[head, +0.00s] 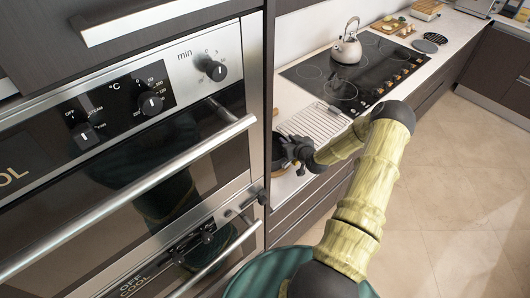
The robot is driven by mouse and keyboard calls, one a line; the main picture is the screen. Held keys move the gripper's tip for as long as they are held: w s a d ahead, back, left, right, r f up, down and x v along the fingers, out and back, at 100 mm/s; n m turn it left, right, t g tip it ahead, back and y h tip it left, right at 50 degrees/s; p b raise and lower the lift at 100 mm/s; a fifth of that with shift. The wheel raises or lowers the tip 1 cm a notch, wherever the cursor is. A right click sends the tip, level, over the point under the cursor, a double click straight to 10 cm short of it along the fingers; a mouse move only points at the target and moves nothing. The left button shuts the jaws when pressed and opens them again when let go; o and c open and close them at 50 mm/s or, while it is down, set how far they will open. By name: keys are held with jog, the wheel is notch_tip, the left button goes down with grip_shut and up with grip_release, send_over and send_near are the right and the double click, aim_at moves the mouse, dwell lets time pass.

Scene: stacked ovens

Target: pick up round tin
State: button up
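My gripper (285,150) is at the end of my arm, low over the near end of the white counter, close to the tall oven unit's right edge. It is dark and small in the head view, and I cannot tell whether its fingers are open or shut. A dark shape (280,168) shows just below and behind my gripper, partly hidden by the gripper and the oven unit. It may be the round tin, but I cannot tell, nor whether the gripper touches it. A flat, dark round item (435,38) lies at the counter's far end.
Stacked ovens (150,150) with protruding handles fill the left. A white ribbed drainer (315,122) lies beside my gripper. Beyond it are a black cooktop (330,88), a kettle (346,48) and a wooden box (426,9). The tiled floor (450,180) at right is clear.

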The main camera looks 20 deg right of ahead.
jog(key=shift+a, duration=0.3)
grip_shut()
jog(key=shift+f, duration=0.1)
dwell(1.4)
